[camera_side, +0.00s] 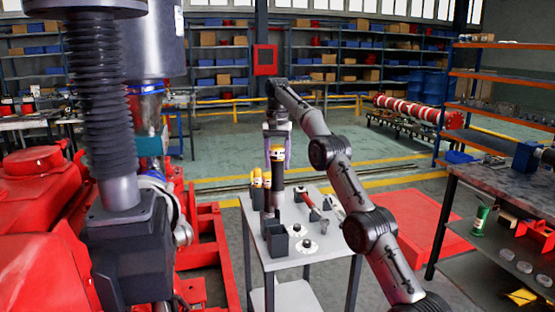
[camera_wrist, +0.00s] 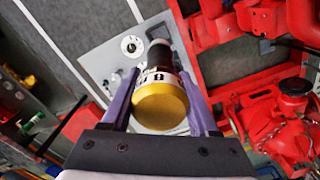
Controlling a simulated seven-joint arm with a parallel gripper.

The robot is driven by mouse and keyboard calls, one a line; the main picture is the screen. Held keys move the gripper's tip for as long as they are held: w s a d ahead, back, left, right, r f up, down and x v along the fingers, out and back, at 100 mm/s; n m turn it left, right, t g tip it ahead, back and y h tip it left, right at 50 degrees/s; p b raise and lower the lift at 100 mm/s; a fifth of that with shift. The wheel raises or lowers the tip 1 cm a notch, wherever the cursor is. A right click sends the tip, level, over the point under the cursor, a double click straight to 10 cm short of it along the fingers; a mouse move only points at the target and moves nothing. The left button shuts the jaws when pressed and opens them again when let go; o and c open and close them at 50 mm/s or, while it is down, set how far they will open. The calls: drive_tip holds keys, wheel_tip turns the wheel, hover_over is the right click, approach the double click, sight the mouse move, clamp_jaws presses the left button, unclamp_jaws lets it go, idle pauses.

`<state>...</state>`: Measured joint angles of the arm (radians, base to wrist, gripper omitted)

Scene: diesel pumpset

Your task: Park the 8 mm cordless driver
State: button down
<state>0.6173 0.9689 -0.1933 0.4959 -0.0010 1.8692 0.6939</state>
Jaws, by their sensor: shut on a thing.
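My gripper (camera_side: 277,146) is shut on a cordless driver (camera_side: 277,155) with a yellow cap and a dark body. The driver hangs about upright over the grey cart top. In the wrist view the yellow cap (camera_wrist: 160,105) lies between the purple fingers of my gripper (camera_wrist: 160,88), and the dark body runs away from the camera.
The cart (camera_side: 325,243) also carries a dark open box (camera_side: 277,240), white discs with dark centres (camera_side: 307,247) and a red-handled tool (camera_side: 311,206). The red pumpset (camera_side: 40,235) stands left of it. A dark workbench (camera_side: 510,200) is at right. Floor behind the cart is clear.

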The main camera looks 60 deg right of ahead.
sight(278, 202)
drive_tip(key=shift+f, duration=6.95)
drive_tip(key=shift+c, duration=0.6)
unclamp_jaws()
drive_tip(key=shift+o, duration=0.3)
drive_tip(key=shift+s+f, duration=0.1)
drive_tip(key=shift+f, duration=0.15)
wheel_tip(278, 202, up, 14)
drive_tip(key=shift+r, duration=0.1)
